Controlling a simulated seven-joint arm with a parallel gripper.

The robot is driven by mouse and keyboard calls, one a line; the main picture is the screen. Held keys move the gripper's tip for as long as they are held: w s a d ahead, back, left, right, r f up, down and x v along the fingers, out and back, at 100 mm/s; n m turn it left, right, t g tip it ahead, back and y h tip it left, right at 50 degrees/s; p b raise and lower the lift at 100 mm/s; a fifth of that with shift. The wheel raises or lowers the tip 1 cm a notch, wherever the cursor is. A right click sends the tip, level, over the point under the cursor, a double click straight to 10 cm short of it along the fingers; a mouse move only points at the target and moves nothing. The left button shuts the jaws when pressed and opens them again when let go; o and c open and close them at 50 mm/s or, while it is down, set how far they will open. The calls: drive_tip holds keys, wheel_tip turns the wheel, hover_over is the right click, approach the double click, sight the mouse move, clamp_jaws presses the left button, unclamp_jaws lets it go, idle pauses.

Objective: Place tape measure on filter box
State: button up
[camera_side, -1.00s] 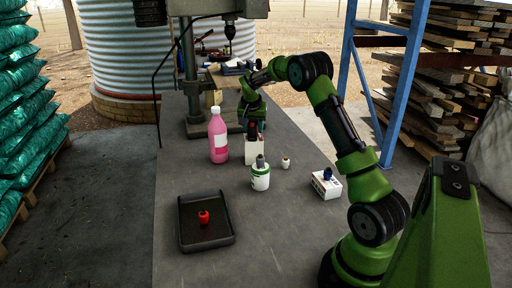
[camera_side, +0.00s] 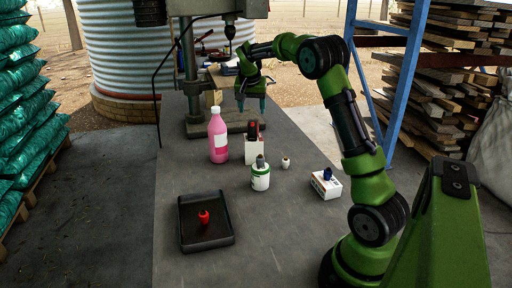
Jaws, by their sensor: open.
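A dark object with red on it, which looks like the tape measure (camera_side: 252,129), sits on top of an upright white box (camera_side: 254,151), which appears to be the filter box. They stand near the middle of the table, just right of the pink bottle. My gripper (camera_side: 252,108) is open and empty, above and apparently apart from the dark object, with its fingers pointing down. Fine detail on the object and the box is too small to read.
Close by are a pink bottle (camera_side: 219,136), a white-and-green container (camera_side: 260,176) and a small pale bottle (camera_side: 285,162). A small box (camera_side: 326,188) with a blue item lies right. A black tray (camera_side: 232,238) holds a red item. A drill press (camera_side: 190,70) stands behind.

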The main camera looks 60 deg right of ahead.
drive_tip(key=s+a+r+n+t+y, duration=0.3)
drive_tip(key=a+r, duration=0.4)
drive_tip(key=a, duration=0.6)
drive_tip(key=s+a+f+n+t+y, duration=0.2)
drive_tip(key=s+a+n, duration=0.4)
drive_tip(key=s+a, duration=1.2)
drive_tip(key=a+f+y, duration=0.1)
drive_tip(key=a, duration=0.2)
drive_tip(key=shift+s+a+n, duration=0.3)
drive_tip(key=shift+a, duration=0.05)
